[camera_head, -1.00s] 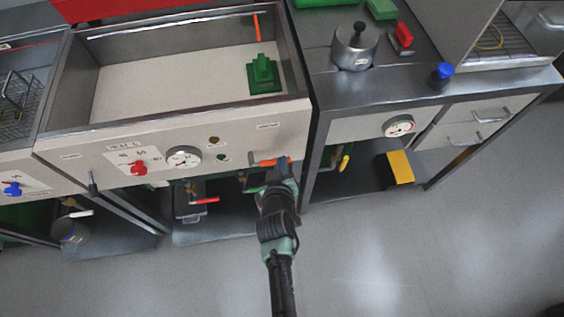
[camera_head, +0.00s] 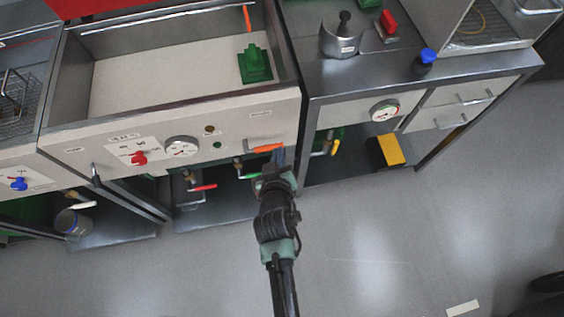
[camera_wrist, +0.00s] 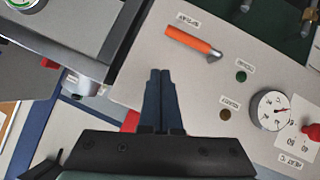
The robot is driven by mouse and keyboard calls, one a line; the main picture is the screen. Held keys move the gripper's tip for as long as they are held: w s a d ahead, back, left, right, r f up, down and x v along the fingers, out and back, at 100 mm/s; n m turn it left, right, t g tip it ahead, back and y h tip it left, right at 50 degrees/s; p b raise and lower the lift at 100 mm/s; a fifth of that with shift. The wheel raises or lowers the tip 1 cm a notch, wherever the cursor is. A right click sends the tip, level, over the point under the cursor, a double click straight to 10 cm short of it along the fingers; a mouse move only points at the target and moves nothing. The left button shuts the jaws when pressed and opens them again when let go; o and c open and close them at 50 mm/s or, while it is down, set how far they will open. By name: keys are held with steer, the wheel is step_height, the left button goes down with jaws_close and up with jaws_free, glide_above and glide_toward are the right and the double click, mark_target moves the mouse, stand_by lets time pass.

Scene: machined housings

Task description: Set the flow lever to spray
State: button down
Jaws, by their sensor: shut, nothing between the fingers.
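An orange-handled lever (camera_head: 268,148) sits on the pale front panel of the basin unit, near its right end, lying about level. In the wrist view the lever (camera_wrist: 192,41) slants slightly, with a grey end at its lower right. A small label (camera_wrist: 187,20) is beside it, too small to read surely. My gripper (camera_head: 278,155) is in front of the panel by the lever's right end in the head view. In the wrist view its dark fingers (camera_wrist: 161,72) are together and empty, apart from the lever, pointing toward the panel. Contact cannot be told from the head view.
A round gauge (camera_wrist: 270,110) and a red knob (camera_head: 138,158) share the panel. Below it, a red-handled valve (camera_head: 203,187) and a green-handled one (camera_head: 240,170) stick out. A steel bench (camera_head: 400,85) stands at right. The floor in front is open.

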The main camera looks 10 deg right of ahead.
steer(key=shift+d+v, duration=0.25)
steer(key=shift+v, duration=0.95)
steer(key=shift+d+v, duration=0.2)
steer(key=shift+v, duration=1.05)
steer(key=shift+r, duration=0.15)
steer(key=w+a+r+m+t, duration=0.15)
steer(key=w+r, duration=0.25)
steer(key=r, duration=0.7)
steer(key=w+r+t, duration=0.3)
steer(key=w+r, duration=0.1)
steer(key=r, duration=0.8)
steer(key=w+a+r+t, duration=0.1)
steer(key=w+r+t, duration=0.25)
steer(key=r, duration=0.75)
steer(key=s+a+r+t+y, duration=0.1)
steer(key=s+r, duration=0.3)
steer(key=r, duration=0.7)
steer(key=s+a+r+t, duration=0.1)
steer(key=s+r+t, duration=0.3)
steer(key=r, duration=0.7)
steer(key=s+a+r+t+y, duration=0.1)
steer(key=s+r+t, duration=0.2)
steer(key=s+r, duration=0.3)
step_height(320, 180, up, 6)
steer(key=shift+a+f+m+y, duration=0.2)
steer(key=shift+a+m+y, duration=0.1)
steer(key=shift+a+m, duration=0.05)
